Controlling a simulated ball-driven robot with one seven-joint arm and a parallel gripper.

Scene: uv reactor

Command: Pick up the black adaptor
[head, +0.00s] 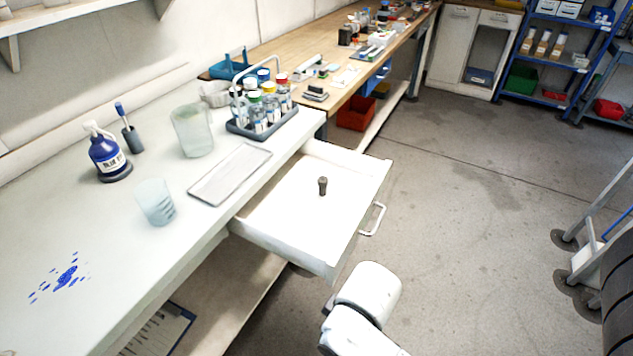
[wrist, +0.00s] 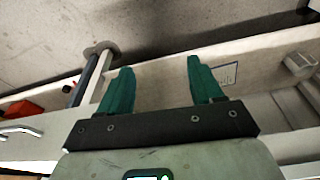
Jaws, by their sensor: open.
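The black adaptor (head: 323,186) is a small dark grey-black piece with a wider top. It stands alone on the white floor of the open drawer (head: 283,209) in the head view. I do not see the adaptor in the wrist view. My gripper (wrist: 160,65) shows in the wrist view with two green fingers spread apart and nothing between them. In the head view only my white arm links show at the bottom, in front of the drawer; the gripper itself is not visible there.
The drawer's handle (head: 374,219) sticks out over the floor. On the white bench are a grey tray (head: 230,174), a bottle rack (head: 262,124), a beaker (head: 155,202), a jug (head: 193,131) and a blue bottle (head: 107,152). The floor at right is mostly clear.

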